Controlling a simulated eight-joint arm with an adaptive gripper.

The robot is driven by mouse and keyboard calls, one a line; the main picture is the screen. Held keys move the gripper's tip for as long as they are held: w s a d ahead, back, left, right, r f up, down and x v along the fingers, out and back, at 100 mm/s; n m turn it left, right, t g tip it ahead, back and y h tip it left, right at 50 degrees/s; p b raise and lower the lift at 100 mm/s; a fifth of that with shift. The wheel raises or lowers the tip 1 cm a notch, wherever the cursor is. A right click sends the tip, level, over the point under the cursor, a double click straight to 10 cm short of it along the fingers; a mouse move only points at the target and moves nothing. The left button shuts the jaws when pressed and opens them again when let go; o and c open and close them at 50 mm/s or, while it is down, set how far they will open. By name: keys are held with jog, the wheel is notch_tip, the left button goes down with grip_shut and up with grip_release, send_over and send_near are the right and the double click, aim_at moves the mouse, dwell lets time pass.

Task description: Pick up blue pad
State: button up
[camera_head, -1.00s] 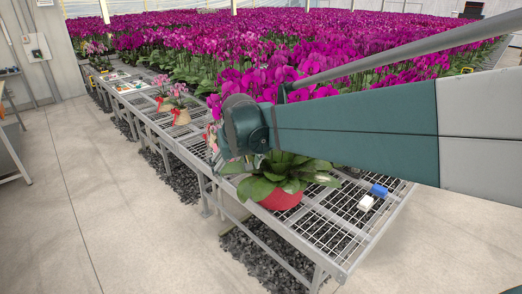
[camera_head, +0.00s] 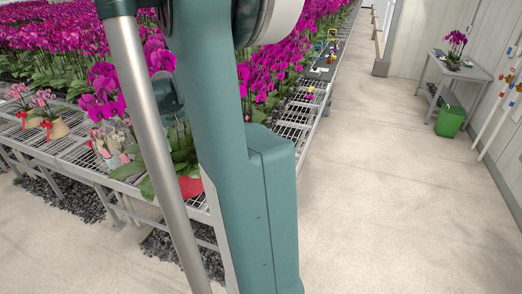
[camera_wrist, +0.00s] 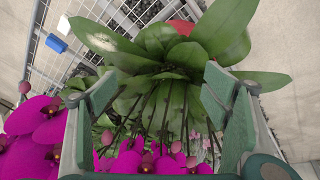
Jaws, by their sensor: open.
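The blue pad (camera_wrist: 57,43) lies on the wire-mesh bench top (camera_wrist: 72,68) in the upper left of the wrist view. A small white block (camera_wrist: 65,23) lies close beside it. My gripper (camera_wrist: 160,90) is open above a potted orchid, with its two fingers spread wide. The blue pad is outside the fingers, beyond the left one and apart from it. In the head view now, the pad is not visible; my arm covers that part of the bench.
The orchid's broad leaves (camera_wrist: 170,60) and magenta blooms (camera_wrist: 35,125) crowd my fingers. Its red pot (camera_wrist: 236,50) shows partly. In the head view, a side table (camera_head: 460,72) and a green bin (camera_head: 450,121) stand right. The aisle floor (camera_head: 390,190) is clear.

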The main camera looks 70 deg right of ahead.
jog(key=s+d+f+m, duration=0.3)
jog(key=s+d+f, duration=0.5)
jog(key=d, duration=0.9)
jog(key=s+d+f+m+g+b, duration=0.1)
jog(key=s+d+f+m, duration=0.2)
jog(key=s+d+f, duration=0.6)
jog(key=s+d+f+m+g+b, duration=0.1)
jog(key=s+d+f+m, duration=0.2)
jog(key=d, duration=2.3)
jog(key=shift+s+d+f+h, duration=0.1)
jog(key=shift+s+f, duration=0.8)
jog(key=shift+f, duration=0.8)
jog(key=shift+s+d+f+h, duration=0.15)
jog(key=shift+s+f, duration=0.8)
jog(key=shift+f, duration=0.8)
jog(key=shift+s+d+f+h, duration=0.1)
jog(key=shift+s+f, duration=0.8)
jog(key=shift+f, duration=0.8)
jog(key=shift+x, duration=1.3)
jog(key=shift+b+x, duration=0.4)
jog(key=shift+x, duration=2.2)
jog(key=shift+s+a, duration=0.1)
